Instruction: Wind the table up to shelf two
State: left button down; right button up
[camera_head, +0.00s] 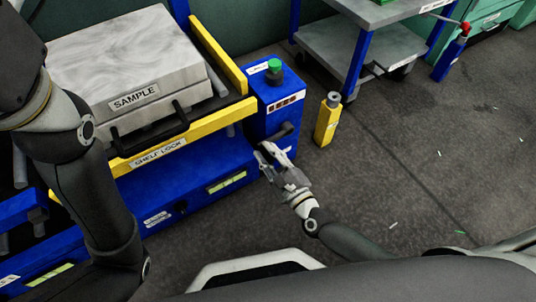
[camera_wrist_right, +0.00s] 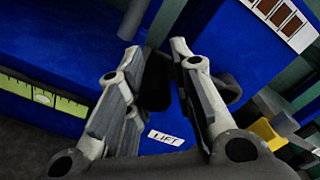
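The blue lift table (camera_head: 190,175) has a yellow edge marked SHELF LOCK (camera_head: 158,153) and bears a grey block marked SAMPLE (camera_head: 130,60). A blue column (camera_head: 262,97) with a green knob on top stands at its right end. A dark crank handle (camera_head: 283,131) sticks out low on the column. My right gripper (camera_head: 266,157) is just below and left of it. In the wrist view my right gripper (camera_wrist_right: 155,50) is open, with the dark crank (camera_wrist_right: 155,85) behind and between its fingers; contact is unclear. My left gripper is out of view.
The dark floor (camera_head: 400,170) at the right is mostly clear. A LIFT label (camera_wrist_right: 167,138) shows below the crank.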

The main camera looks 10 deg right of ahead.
jog(key=shift+s+a+r, duration=0.15)
jog(key=shift+a+r, duration=0.1)
jog(key=shift+r, duration=0.2)
jog(key=shift+f, duration=0.15)
jog(key=shift+r, duration=5.05)
